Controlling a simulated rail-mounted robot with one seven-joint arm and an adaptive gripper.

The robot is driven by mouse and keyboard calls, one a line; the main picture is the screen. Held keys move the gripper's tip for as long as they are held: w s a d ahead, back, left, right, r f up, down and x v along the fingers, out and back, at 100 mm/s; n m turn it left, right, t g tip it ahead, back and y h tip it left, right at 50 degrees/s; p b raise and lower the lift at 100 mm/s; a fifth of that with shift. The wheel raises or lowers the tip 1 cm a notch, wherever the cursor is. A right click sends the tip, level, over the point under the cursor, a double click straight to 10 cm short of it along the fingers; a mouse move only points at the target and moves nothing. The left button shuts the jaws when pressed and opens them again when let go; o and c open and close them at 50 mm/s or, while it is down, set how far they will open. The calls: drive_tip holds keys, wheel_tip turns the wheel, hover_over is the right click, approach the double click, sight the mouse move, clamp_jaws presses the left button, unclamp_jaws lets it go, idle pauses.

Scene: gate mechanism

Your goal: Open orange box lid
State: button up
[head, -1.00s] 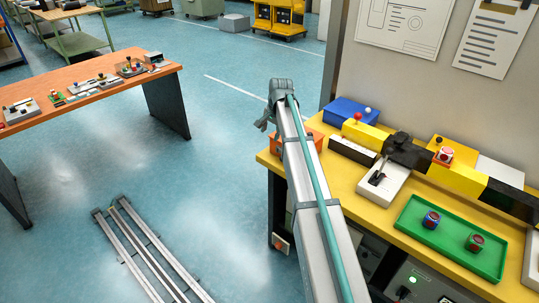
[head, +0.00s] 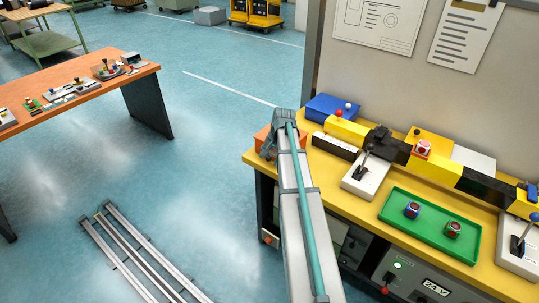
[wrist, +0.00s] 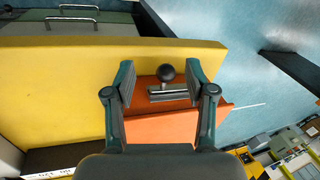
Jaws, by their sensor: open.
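The orange box (head: 262,138) sits at the left end of the yellow workbench (head: 345,187), largely hidden by my arm in the head view. In the wrist view, the orange box (wrist: 165,128) lies below and between my fingers. A dark round knob (wrist: 166,73) and a grey metal bar (wrist: 168,92) show on or above it. My gripper (wrist: 158,78) is open, with one finger on each side of the knob; no contact is visible. In the head view my gripper (head: 270,148) is at the orange box.
A blue box (head: 330,107) stands behind the orange box. A black-and-yellow gate bar (head: 440,162), lever boxes such as the white one (head: 365,176), and a green tray (head: 430,226) with two small cubes stand to the right. Open floor lies to the left.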

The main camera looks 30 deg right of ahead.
drive_tip(key=shift+m, duration=0.3)
drive_tip(key=shift+s+d+f, duration=0.1)
drive_tip(key=shift+s+d, duration=0.55)
drive_tip(key=shift+d, duration=0.2)
drive_tip(key=shift+s+d+f, duration=0.1)
drive_tip(key=shift+s+d, duration=0.55)
drive_tip(key=shift+d, duration=0.2)
